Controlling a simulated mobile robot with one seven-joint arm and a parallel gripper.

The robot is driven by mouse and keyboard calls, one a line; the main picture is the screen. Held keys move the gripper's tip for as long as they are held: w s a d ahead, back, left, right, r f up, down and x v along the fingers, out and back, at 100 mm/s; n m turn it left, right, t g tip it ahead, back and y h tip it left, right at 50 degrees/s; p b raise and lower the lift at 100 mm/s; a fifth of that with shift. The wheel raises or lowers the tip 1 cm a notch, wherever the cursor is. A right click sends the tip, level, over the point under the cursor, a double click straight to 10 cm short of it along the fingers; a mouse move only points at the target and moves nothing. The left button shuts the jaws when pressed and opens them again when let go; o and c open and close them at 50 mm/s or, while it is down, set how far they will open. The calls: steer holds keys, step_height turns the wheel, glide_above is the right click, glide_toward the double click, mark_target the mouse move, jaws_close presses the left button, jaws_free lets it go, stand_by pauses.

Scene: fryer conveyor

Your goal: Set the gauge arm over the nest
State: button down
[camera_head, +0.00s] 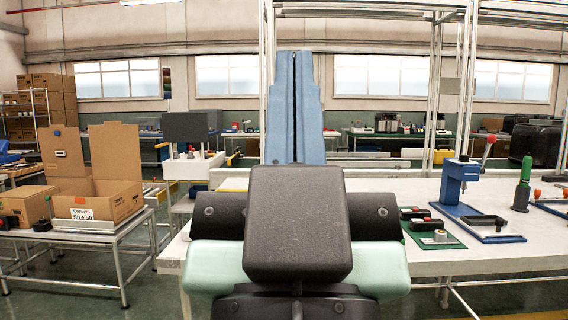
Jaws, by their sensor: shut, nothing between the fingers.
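My gripper (294,56) points up at the picture's centre, behind my black wrist. Its two stepped blue fingers are shut together, with only a thin dark line between them and nothing held. On the right of the white table, a flat blue base (503,238) carries a black bent handle or arm (484,220). It may be the gauge fixture, but I cannot tell. No nest can be made out clearly. My gripper is left of these things and apart from them.
A blue press (455,190) with a red-knobbed lever and a green-handled tool (522,182) stand on the table. A green mat (447,241) with small parts lies nearer. Open cardboard boxes (100,205) stand on a left bench. My arm hides the table's middle.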

step_height(320, 180, up, 28)
steer(key=p, duration=2.5)
steer(key=shift+r+p, duration=0.25)
steer(key=shift+p, duration=0.15)
